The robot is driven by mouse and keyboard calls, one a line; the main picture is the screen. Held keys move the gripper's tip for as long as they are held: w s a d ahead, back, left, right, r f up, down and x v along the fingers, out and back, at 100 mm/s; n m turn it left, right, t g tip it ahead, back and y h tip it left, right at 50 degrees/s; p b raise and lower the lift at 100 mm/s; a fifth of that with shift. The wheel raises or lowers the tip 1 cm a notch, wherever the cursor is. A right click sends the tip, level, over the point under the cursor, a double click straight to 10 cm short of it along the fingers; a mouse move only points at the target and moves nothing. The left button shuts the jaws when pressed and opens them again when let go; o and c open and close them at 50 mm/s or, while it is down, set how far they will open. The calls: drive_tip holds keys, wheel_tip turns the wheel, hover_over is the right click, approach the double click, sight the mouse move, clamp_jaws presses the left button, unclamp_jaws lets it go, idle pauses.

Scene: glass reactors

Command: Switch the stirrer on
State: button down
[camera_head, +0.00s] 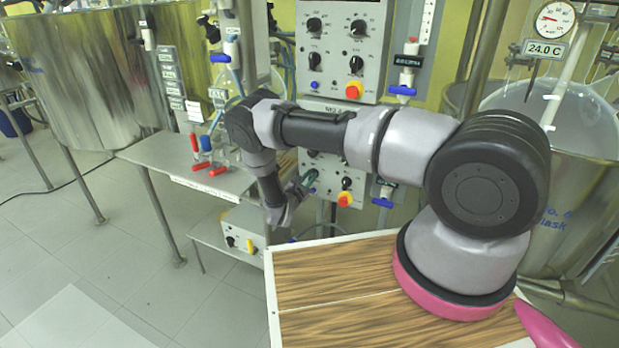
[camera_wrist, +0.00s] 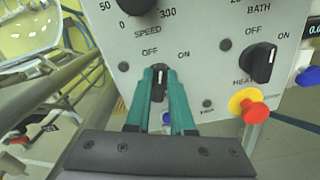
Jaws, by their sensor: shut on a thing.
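The stirrer switch (camera_wrist: 159,84) is a small black knob with a light mark, on a grey panel between the words OFF and ON, below the SPEED dial (camera_wrist: 137,4). In the wrist view my gripper (camera_wrist: 160,74) has its two teal fingers closed on the sides of this knob. The knob looks roughly upright; its exact setting is hard to tell. In the head view my gripper (camera_head: 307,181) reaches the lower control panel (camera_head: 355,165) from the left, and the knob is hidden there.
A second black OFF/ON knob (camera_wrist: 260,62), under BATH, is to the right. A red button on a yellow base (camera_wrist: 251,107) sits below it. A similar upper panel (camera_head: 345,45) is above. A metal shelf (camera_head: 210,180) with red-handled tools stands left, near my forearm.

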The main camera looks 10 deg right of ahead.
drive_tip(key=shift+s+d+f+m, duration=0.1)
drive_tip(key=shift+m, duration=1.25)
drive_tip(key=shift+s+d+f+m, duration=0.1)
drive_tip(key=shift+m, duration=1.3)
drive_tip(key=shift+s+d+f+m, duration=0.1)
drive_tip(key=shift+m, duration=1.25)
drive_tip(key=c, duration=0.8)
unclamp_jaws()
drive_tip(key=shift+a, duration=0.1)
drive_tip(key=v, duration=1)
drive_tip(key=shift+s+a, duration=0.15)
drive_tip(key=shift+s, duration=0.15)
